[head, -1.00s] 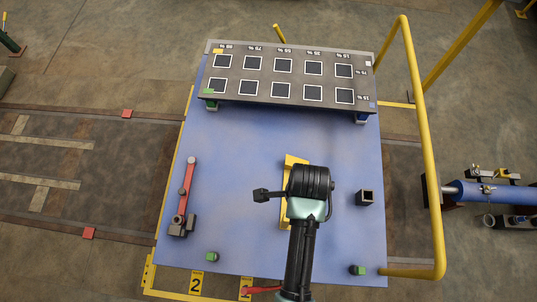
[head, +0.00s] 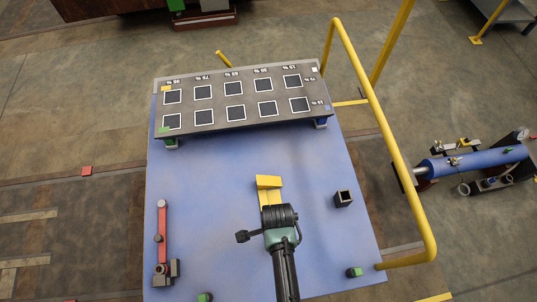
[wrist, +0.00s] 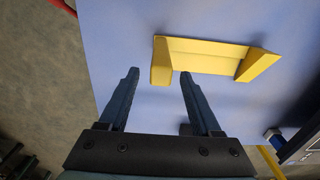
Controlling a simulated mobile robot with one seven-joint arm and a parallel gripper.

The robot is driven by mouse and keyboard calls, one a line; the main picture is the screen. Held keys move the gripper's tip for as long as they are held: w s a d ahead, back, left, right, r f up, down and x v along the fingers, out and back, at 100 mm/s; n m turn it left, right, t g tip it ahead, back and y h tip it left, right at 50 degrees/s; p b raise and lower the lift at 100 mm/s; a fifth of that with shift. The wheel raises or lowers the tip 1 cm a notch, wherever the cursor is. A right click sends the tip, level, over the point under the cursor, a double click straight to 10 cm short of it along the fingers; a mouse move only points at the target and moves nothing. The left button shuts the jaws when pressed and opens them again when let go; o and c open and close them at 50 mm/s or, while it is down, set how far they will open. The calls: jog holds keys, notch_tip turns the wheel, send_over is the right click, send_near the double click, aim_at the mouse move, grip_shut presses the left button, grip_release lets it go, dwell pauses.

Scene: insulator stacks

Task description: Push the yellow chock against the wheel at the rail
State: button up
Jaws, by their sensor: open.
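A yellow piece (head: 268,183), a flat plate with a raised block at each end, lies on the blue tabletop, partly behind my arm. It shows whole in the wrist view (wrist: 205,47). It is the only yellow loose part on the table; I cannot tell if it is the chock. My gripper (wrist: 159,74) is open, with nothing held between its fingers. Its fingertips appear just short of the piece's left end block (wrist: 162,65); contact cannot be told. In the head view my wrist hides the fingers. I can make out no wheel at a rail.
A dark panel of marked squares (head: 240,103) stands along the table's far side. A red bar fixture (head: 162,235) is at left, a dark square tube (head: 343,198) at right. A yellow guard rail (head: 385,135) borders the right side.

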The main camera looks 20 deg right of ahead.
jog(key=shift+f, duration=0.35)
jog(key=shift+c, duration=0.2)
grip_shut()
dwell(1.0)
jog(key=shift+w+r, duration=0.15)
